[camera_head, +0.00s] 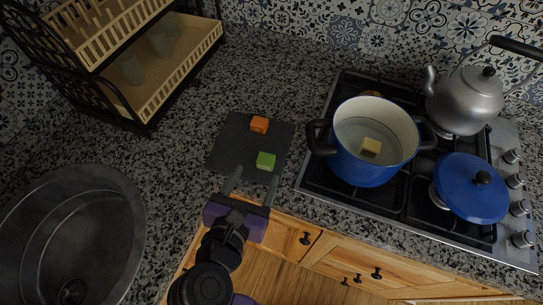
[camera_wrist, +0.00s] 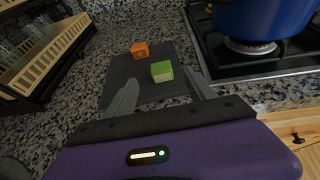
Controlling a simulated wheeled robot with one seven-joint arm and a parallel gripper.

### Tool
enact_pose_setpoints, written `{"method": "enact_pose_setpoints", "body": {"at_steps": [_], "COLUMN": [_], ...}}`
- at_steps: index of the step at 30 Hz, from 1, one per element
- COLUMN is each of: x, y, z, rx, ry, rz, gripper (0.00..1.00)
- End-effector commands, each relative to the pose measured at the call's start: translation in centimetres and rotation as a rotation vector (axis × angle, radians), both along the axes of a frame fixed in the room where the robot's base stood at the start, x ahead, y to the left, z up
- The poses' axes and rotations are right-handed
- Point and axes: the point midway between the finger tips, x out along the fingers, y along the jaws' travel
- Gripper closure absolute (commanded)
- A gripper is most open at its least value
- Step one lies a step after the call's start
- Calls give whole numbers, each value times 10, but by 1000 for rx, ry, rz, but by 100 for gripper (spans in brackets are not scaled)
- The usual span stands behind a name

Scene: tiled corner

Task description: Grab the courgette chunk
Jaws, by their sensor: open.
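The green courgette chunk (camera_head: 265,160) lies on the front right part of a dark board (camera_head: 228,150) on the counter. It also shows in the wrist view (camera_wrist: 162,71), just beyond my fingertips and between their lines. An orange chunk (camera_head: 259,124) lies behind it on the same board and shows in the wrist view (camera_wrist: 140,50). My gripper (camera_head: 254,176) is open and empty. Its fingers point toward the green chunk from the counter's front side, one to each side of it, apart from it.
A blue pot (camera_head: 366,168) with liquid and a pale yellow chunk (camera_head: 371,147) stands on the stove to the right. A blue lid (camera_head: 470,188) and a kettle (camera_head: 468,100) are farther right. A sink (camera_head: 68,225) is at left, a dish rack (camera_head: 140,80) at back left.

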Motion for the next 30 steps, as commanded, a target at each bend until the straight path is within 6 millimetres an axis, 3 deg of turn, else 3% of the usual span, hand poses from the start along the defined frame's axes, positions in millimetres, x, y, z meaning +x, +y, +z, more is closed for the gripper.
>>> {"method": "enact_pose_setpoints", "body": {"at_steps": [19,29,30], "x": [62,69,69], "y": [-18,-19,-19], "z": [-29,-32,-32], "rx": [-16,-14,-14], "ry": [6,6,6], "rz": [7,9,9], "gripper": [36,36,42]}}
